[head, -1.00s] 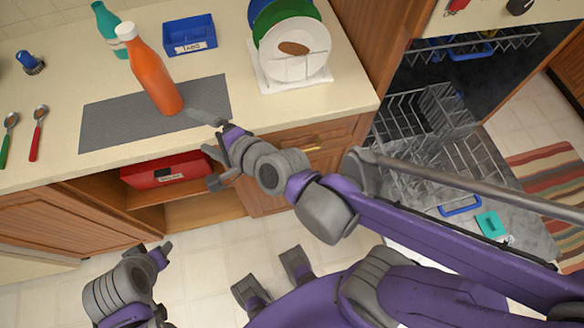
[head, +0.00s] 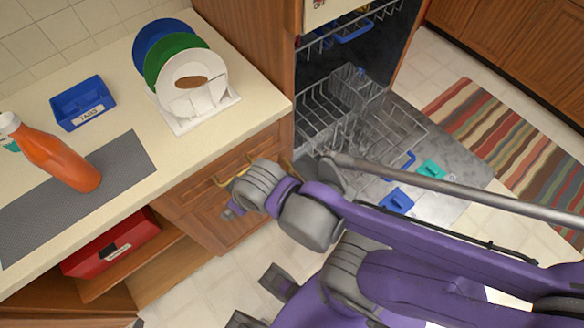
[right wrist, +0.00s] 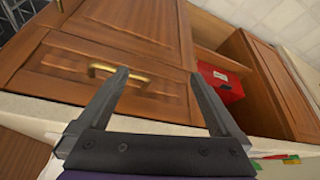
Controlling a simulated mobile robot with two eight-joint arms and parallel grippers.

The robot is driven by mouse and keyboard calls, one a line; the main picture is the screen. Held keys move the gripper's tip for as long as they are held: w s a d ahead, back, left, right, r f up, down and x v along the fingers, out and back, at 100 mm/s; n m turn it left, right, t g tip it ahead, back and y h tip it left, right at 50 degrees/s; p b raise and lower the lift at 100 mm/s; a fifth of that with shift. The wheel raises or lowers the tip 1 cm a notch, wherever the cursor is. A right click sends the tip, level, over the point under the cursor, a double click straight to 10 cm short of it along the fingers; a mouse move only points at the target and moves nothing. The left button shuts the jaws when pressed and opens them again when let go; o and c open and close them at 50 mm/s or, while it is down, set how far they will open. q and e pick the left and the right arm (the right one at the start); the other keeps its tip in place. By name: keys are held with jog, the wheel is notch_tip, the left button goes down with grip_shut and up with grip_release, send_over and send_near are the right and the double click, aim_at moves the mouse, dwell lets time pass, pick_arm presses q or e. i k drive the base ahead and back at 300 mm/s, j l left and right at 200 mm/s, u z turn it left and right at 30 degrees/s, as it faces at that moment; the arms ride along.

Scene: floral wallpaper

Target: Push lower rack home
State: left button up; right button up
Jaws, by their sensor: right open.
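The lower rack (head: 330,112), a grey wire basket, is pulled out of the dishwasher over its lowered door (head: 445,185). My right forearm crosses in front of its near side, so part of it is hidden. My right gripper (head: 232,200) is in front of the wooden drawers, left of the rack and apart from it. In the right wrist view my right gripper (right wrist: 160,78) has its two fingers spread with nothing between them, facing a drawer with a brass handle. My left gripper cannot be made out in the head view.
The upper rack (head: 340,30) is above. Blue and teal pieces (head: 432,170) lie on the door. The counter holds an orange bottle (head: 60,160), a blue tray (head: 80,103) and plates in a white rack (head: 205,112). A red box (head: 110,243) sits in the open shelf below.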

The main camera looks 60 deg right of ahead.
aim_at(408, 152)
jog(key=z, duration=3.1)
